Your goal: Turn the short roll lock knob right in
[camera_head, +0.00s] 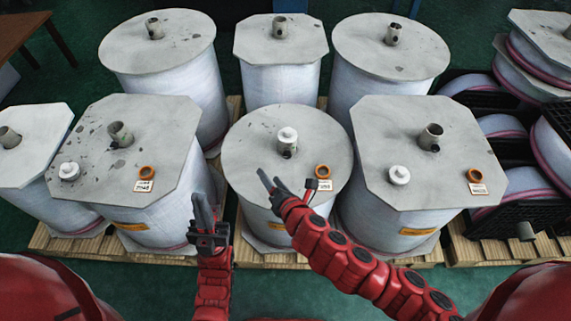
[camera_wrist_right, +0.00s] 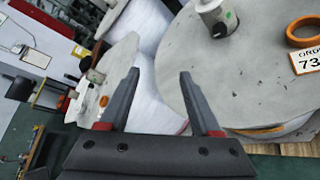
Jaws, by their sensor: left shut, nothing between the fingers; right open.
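A white knob (camera_head: 288,135) sits at the top of the metal core tube (camera_head: 288,151) of the front middle round roll (camera_head: 245,150). The tube also shows in the right wrist view (camera_wrist_right: 216,18). Two similar white knobs rest on the lids of the front left roll (camera_head: 69,171) and front right roll (camera_head: 399,175), apart from their tubes. I cannot tell which roll counts as short. My right gripper (camera_head: 284,184) is open and empty, over the front part of the middle roll. My left gripper (camera_head: 206,212) is shut and empty, between the left and middle rolls.
Orange rings lie beside number tags on the front left (camera_head: 147,172), middle (camera_head: 323,171) and right (camera_head: 474,175) lids. Three more rolls stand behind. Black crates (camera_head: 535,215) with rolls stand at the right. A brown table (camera_head: 22,28) is at the far left.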

